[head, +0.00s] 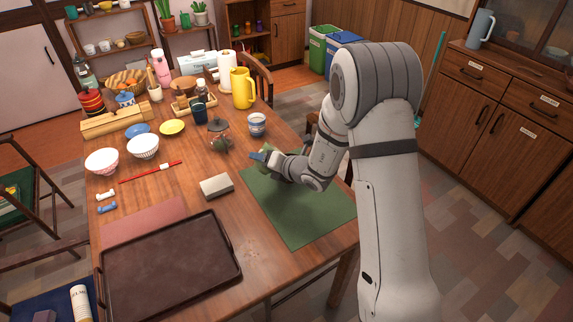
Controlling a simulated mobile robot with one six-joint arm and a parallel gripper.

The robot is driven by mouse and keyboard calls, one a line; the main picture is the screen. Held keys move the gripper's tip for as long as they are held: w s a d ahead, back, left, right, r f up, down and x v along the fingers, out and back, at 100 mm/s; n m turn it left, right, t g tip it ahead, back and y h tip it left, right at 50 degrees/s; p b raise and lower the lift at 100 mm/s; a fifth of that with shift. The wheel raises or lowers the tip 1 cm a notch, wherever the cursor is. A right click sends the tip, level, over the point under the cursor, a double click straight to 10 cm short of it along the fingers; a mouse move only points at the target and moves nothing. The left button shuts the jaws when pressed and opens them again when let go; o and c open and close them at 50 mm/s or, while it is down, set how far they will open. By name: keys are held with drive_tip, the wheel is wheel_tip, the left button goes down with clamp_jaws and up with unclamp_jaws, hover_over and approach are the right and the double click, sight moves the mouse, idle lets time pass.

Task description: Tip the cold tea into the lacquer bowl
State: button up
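My gripper (259,156) is over the left edge of the green mat (300,212), near the table's middle. Its fingers are small and partly hidden by the wrist, so I cannot tell whether they are open or shut. A blue-and-white cup (257,125) stands upright behind the gripper, apart from it. A dark-lidded glass pot (219,135) stands to the left of the gripper. No tea can be made out. A brown bowl (185,86) sits at the back; I cannot tell whether it is the lacquer one. A pink-white bowl (102,161) and a blue-white bowl (143,147) stand at left.
A dark tray (170,265) fills the table's front left. A grey block (216,186) lies between tray and mat. Red chopsticks (150,172) lie in front of the bowls. A yellow jug (242,90) and a dark cup (200,112) stand behind. The mat's front is clear.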

drive_tip(key=shift+f+m+y+p, duration=0.3)
drive_tip(key=shift+m+p, duration=0.1)
drive_tip(key=shift+p, duration=0.15)
drive_tip(key=shift+r+m+g+y+p, duration=0.3)
drive_tip(key=shift+r+m+p, duration=0.25)
drive_tip(key=shift+p, duration=0.65)
